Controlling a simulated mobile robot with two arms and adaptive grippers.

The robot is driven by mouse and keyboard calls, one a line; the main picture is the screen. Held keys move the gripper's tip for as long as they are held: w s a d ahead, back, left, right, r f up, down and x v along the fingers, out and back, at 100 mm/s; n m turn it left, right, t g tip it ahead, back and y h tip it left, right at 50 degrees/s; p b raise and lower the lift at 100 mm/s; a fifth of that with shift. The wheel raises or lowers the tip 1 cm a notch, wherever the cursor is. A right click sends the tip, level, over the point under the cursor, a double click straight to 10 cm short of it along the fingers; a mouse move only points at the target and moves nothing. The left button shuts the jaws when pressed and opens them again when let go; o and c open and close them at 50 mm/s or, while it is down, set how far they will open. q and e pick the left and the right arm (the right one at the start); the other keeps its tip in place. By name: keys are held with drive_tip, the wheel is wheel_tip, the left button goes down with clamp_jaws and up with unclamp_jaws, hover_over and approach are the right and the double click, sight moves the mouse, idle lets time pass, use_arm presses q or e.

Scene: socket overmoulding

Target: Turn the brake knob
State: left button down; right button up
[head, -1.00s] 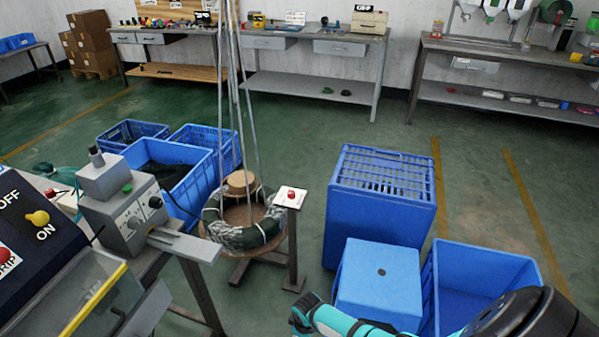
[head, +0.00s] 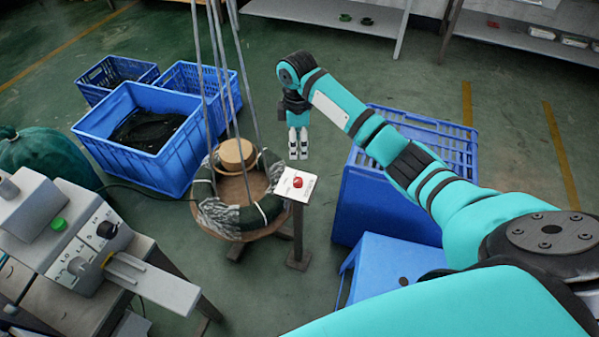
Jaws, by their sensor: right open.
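The brake knob (head: 298,182) is most likely the small red knob on a white square plate (head: 287,191) atop a thin dark post. My right gripper (head: 298,156) points downward just above the knob in the picture, apart from it. Its light fingers are open, with nothing seen between them. How far it is from the knob in depth is hard to tell. My left gripper is not in view.
A round wooden reel stand (head: 228,236) with coiled cable and upright rods stands left of the post. Blue crates (head: 160,172) lie behind it; another blue crate (head: 375,205) stands right, under my right arm. A grey control box (head: 75,240) is at lower left.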

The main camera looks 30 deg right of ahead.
hover_over(298, 180)
wheel_tip(298, 180, down, 6)
wheel_tip(298, 180, down, 9)
drive_tip(key=shift+b, duration=0.75)
drive_tip(key=shift+f, duration=0.5)
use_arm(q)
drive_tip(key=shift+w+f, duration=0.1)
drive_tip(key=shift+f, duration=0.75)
use_arm(e)
clamp_jaws()
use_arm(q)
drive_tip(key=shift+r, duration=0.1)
